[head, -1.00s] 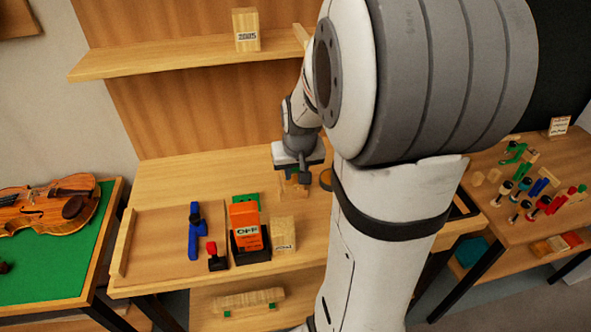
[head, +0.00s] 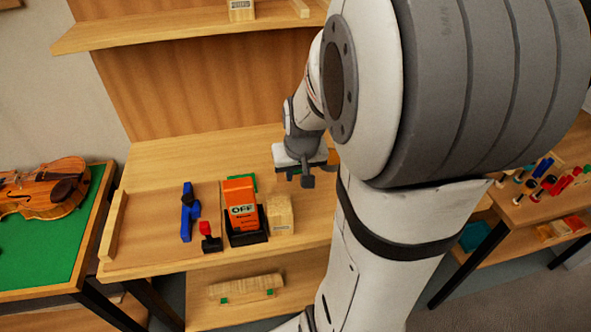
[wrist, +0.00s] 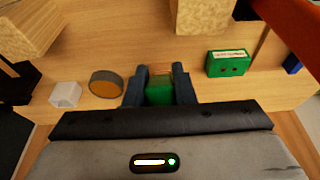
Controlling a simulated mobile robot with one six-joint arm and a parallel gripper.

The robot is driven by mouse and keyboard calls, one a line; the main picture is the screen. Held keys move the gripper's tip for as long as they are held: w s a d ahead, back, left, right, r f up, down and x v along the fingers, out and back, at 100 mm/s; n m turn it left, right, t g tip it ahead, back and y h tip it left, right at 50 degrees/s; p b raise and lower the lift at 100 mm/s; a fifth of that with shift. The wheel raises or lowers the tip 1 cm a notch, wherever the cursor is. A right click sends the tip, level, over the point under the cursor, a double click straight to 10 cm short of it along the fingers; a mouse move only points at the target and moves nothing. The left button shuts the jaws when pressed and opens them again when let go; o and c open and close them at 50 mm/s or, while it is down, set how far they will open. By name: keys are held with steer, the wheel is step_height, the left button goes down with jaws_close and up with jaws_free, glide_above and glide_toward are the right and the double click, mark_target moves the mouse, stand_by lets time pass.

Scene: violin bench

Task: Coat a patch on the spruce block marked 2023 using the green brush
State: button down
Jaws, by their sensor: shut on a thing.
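My gripper (wrist: 158,88) is shut on the green brush (wrist: 158,93), whose green body shows between the two dark fingers in the wrist view. In the head view my gripper (head: 306,179) hangs over the right part of the bench, and the brush cannot be made out there. A pale wooden block (head: 280,214) with a small label stands on the bench, left of and nearer than my gripper. Its number is too small to read. A wooden block (wrist: 203,14) also shows at the top of the wrist view, ahead of the fingers.
An orange box marked OFF (head: 240,205) stands in a black holder beside the block. A green labelled holder (wrist: 229,63), a round jar with amber contents (wrist: 105,84) and a white cube (wrist: 65,94) lie near my gripper. Another block (head: 241,11) sits on the shelf.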

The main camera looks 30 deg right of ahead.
steer(key=shift+s+d, duration=0.1)
steer(key=shift+d, duration=0.3)
steer(key=shift+w+d+r+p, duration=0.1)
steer(key=shift+w+r+p, duration=0.3)
steer(key=shift+r, duration=0.3)
steer(key=shift+w+d+r+p, duration=0.1)
steer(key=shift+w+r+p, duration=0.2)
steer(key=shift+r+p, duration=0.35)
steer(key=shift+w+d+r+p, duration=0.1)
steer(key=shift+w+r+p, duration=0.25)
steer(key=shift+r, duration=0.45)
steer(key=shift+w+d+r+p, duration=0.15)
steer(key=shift+w+r+p, duration=0.45)
steer(key=shift+r, duration=0.25)
steer(key=s+f+b, duration=0.3)
steer(key=f+b, duration=0.3)
steer(key=shift+s, duration=0.35)
